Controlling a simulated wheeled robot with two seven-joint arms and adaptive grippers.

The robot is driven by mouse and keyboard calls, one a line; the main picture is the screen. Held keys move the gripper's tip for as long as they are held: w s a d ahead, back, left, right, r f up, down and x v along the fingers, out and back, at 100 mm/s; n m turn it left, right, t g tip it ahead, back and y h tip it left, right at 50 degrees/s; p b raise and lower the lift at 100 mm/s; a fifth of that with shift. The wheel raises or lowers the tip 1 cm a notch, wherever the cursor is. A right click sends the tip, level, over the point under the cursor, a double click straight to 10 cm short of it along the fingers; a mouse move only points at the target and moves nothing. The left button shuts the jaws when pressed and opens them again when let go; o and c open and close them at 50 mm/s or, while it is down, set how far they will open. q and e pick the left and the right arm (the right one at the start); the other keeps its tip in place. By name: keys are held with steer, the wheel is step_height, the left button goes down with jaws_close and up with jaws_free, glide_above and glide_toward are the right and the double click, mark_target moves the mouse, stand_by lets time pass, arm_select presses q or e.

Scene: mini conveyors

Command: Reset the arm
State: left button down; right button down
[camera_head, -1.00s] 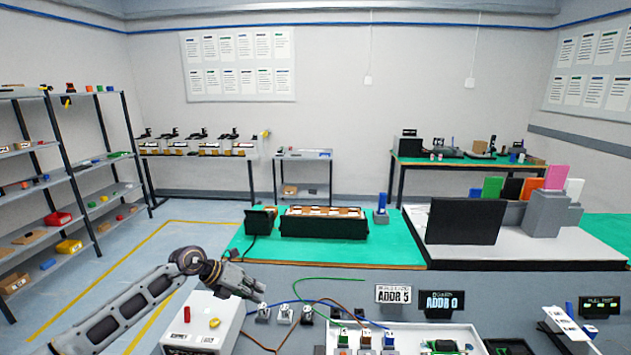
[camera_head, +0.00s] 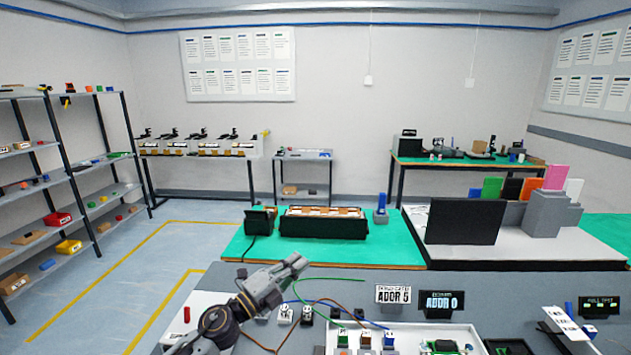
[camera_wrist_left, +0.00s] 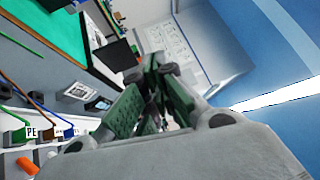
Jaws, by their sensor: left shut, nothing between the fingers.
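My left gripper (camera_head: 296,264) is in the head view, left of centre, raised in front of the green mat and pointing up and to the right. It is shut and empty. In the left wrist view its green-padded fingers (camera_wrist_left: 150,88) fill the middle, with nothing held between them. My left arm comes in from the bottom left, bent at the wrist. My right gripper does not show.
A white tray (camera_head: 470,329) with parts lies at the bottom right. A black panel (camera_head: 463,222) stands farther back.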

arm_select(q)
steer(key=s+a+f+n+y, duration=0.3)
steer(key=a+f+n+y, duration=0.3)
steer(key=a+n+y, duration=0.3)
steer(key=s+a+f+n+y, duration=0.4)
steer(key=a+f+n+y, duration=0.2)
steer(key=n, duration=0.5)
steer(key=s+a+f+n+g, duration=0.1)
steer(key=s+f+n+g, duration=0.1)
steer(key=s+f+g, duration=0.45)
steer(key=s+a+f+n+g, duration=0.1)
steer(key=s+f, duration=0.2)
steer(key=s, duration=0.7)
steer(key=s+f+n+g, duration=0.2)
steer(key=s+f+g, duration=0.2)
steer(key=s, duration=0.4)
step_height(320, 180, down, 34)
steer(key=s, duration=0.3)
steer(key=s+a+f+g, duration=0.1)
steer(key=s+a+f, duration=0.1)
steer(key=s+f, duration=0.7)
steer(key=s+a+f+g, duration=0.1)
steer(key=s+a+f, duration=0.1)
steer(key=s+f, duration=0.8)
steer(key=s, duration=0.2)
steer(key=shift+s+a+f+h+b, duration=0.2)
steer(key=shift+s+h+b, duration=0.1)
steer(key=shift+b, duration=0.1)
